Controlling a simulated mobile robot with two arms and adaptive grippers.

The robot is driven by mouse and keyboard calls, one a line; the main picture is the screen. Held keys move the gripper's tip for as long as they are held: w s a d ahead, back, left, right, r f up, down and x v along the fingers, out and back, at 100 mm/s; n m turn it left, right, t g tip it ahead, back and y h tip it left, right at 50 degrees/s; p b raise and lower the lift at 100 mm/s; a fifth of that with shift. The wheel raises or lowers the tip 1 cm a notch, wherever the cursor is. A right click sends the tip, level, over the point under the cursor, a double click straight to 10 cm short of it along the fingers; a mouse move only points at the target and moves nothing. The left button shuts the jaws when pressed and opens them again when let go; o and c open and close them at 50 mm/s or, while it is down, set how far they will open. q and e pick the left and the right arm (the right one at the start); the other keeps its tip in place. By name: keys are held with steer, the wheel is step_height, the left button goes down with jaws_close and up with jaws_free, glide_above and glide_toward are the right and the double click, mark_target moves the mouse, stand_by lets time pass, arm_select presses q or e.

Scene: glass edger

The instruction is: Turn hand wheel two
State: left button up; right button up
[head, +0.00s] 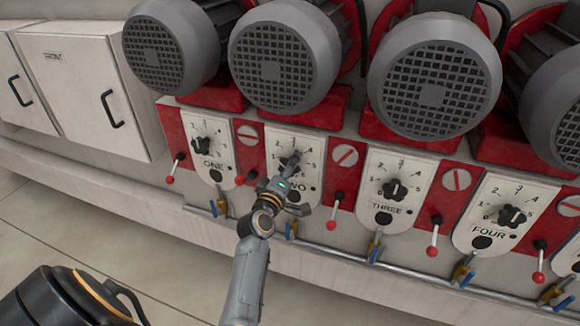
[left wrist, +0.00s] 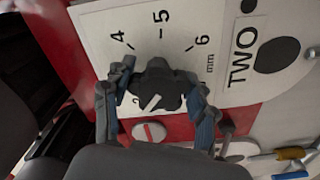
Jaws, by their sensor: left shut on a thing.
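Hand wheel two (head: 284,160) is a black lobed knob on the white plate marked TWO (head: 304,187), second from the left. My left gripper (head: 291,163) reaches it from below and covers much of it in the head view. In the left wrist view the black knob (left wrist: 158,78) sits between the two fingers of my left gripper (left wrist: 158,100), which are shut on its sides. A white mark shows on the knob; which number it points to I cannot tell. The scale numbers 4, 5 and 6 show beside it. My right gripper is not in view.
Similar plates carry hand wheel one (head: 201,145), hand wheel three (head: 394,189) and hand wheel four (head: 511,215). Red-tipped levers (head: 332,224) hang between them. Large grey motors (head: 285,58) overhang above. A pipe with valves (head: 375,248) runs below.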

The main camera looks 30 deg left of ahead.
arm_select(q)
steer(key=o, duration=1.2)
steer(key=shift+c, duration=0.2)
steer(key=v, duration=0.7)
steer(key=shift+s, duration=0.2)
steer(key=shift+d, duration=0.1)
